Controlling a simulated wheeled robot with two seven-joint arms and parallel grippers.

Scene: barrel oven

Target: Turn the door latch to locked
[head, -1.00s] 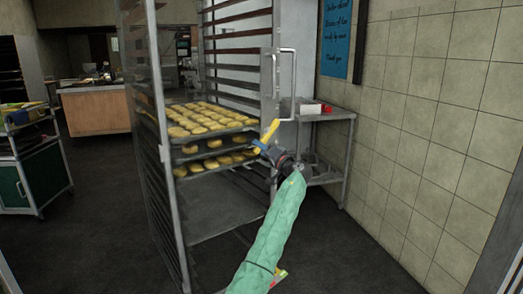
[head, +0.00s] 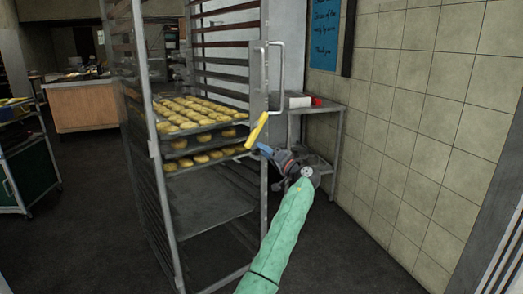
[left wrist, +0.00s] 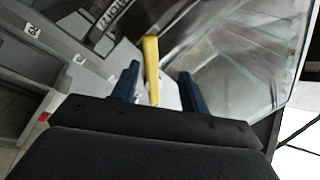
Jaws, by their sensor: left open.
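The yellow door latch (head: 257,130) is at the right edge of the tall metal rack, by the upright door handle (head: 281,85). It leans, with its upper end to the right. In the left wrist view the yellow latch (left wrist: 151,60) stands in line with the gap between my left gripper's fingers. My left gripper (head: 262,150) is open, its blue fingers close to the latch's lower end. I cannot tell whether either finger touches it. My right gripper is not in view.
The rack (head: 155,150) holds trays of yellow-brown baked pieces. A metal side table (head: 325,111) stands behind my left gripper against the tiled wall (head: 420,120). A wooden counter (head: 98,108) stands at the back left.

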